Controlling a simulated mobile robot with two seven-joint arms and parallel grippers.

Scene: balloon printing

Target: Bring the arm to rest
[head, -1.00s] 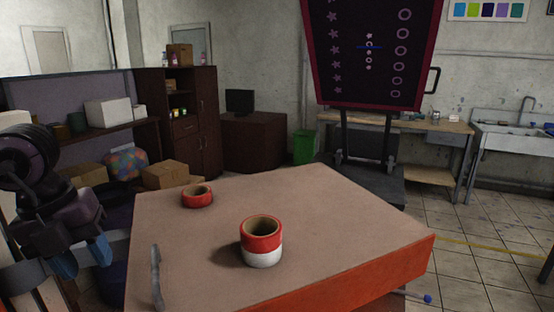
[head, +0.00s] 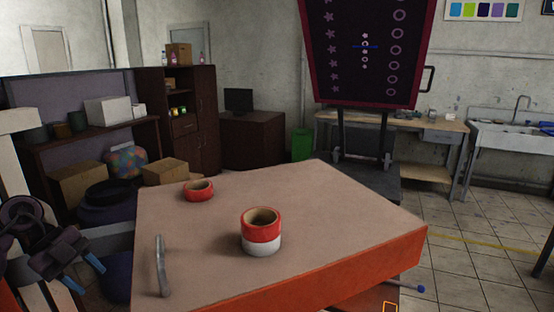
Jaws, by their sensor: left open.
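My left gripper (head: 84,274) is at the lower left of the head view, beside the left edge of the table and apart from everything on it. Its blue-tipped fingers are spread, with nothing between them. My right gripper is not in the head view.
The table (head: 340,215) holds a red-and-white roll (head: 261,240), a smaller red roll (head: 199,191) and a grey metal tool (head: 162,266) near its left edge. A dark board (head: 370,60) stands behind. Shelves (head: 95,130) with boxes fill the left. Tiled floor is open at the right.

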